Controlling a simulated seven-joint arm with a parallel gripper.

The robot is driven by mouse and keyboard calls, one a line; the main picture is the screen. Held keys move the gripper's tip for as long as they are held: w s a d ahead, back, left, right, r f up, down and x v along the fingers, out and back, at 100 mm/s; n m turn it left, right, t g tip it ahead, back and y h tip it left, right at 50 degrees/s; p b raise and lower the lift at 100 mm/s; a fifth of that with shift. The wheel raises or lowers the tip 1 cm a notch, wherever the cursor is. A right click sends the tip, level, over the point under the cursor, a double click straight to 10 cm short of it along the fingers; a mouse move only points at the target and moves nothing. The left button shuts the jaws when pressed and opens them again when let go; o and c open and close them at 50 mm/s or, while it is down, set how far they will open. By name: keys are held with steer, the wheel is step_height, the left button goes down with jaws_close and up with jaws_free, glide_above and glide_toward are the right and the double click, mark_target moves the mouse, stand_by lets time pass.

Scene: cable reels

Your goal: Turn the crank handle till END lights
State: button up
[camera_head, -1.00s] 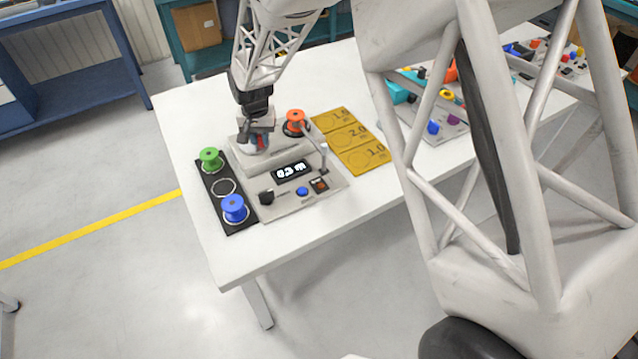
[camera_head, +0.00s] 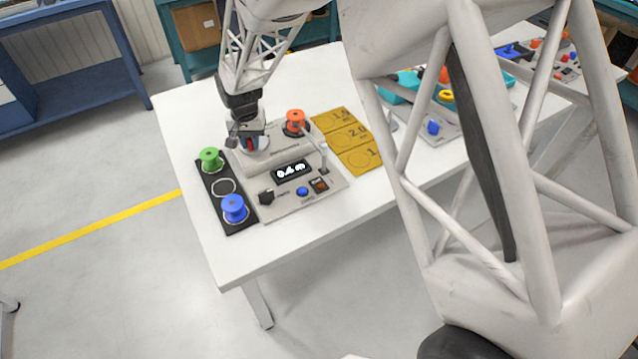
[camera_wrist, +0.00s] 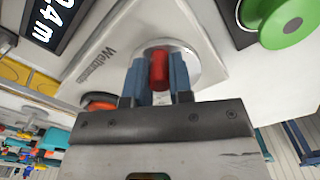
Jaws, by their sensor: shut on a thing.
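My gripper (camera_head: 250,141) is at the left rear of the grey machine (camera_head: 262,168). In the wrist view its two blue fingers (camera_wrist: 158,78) are shut on the red crank handle (camera_wrist: 159,70), over a round pale disc (camera_wrist: 178,62). The crank arm is mostly hidden by the gripper. The black display (camera_head: 291,171) on the machine reads about 0.4 m; the wrist view shows part of the display (camera_wrist: 52,22), ending in 4 m. I cannot make out an END label or a lit END lamp.
A red-orange reel (camera_head: 295,122) sits at the machine's right rear. A black tray (camera_head: 218,205) at the left holds a green reel (camera_head: 210,158) and a blue reel (camera_head: 234,208). Yellow marked plates (camera_head: 348,140) lie to the right. The table front (camera_head: 290,235) is clear.

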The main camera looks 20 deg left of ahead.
steer(key=shift+a, duration=0.1)
steer(key=shift+a, duration=0.7)
steer(key=shift+w+a, duration=0.2)
steer(key=shift+a, duration=0.2)
steer(key=shift+w+a, duration=0.2)
steer(key=shift+a, duration=0.1)
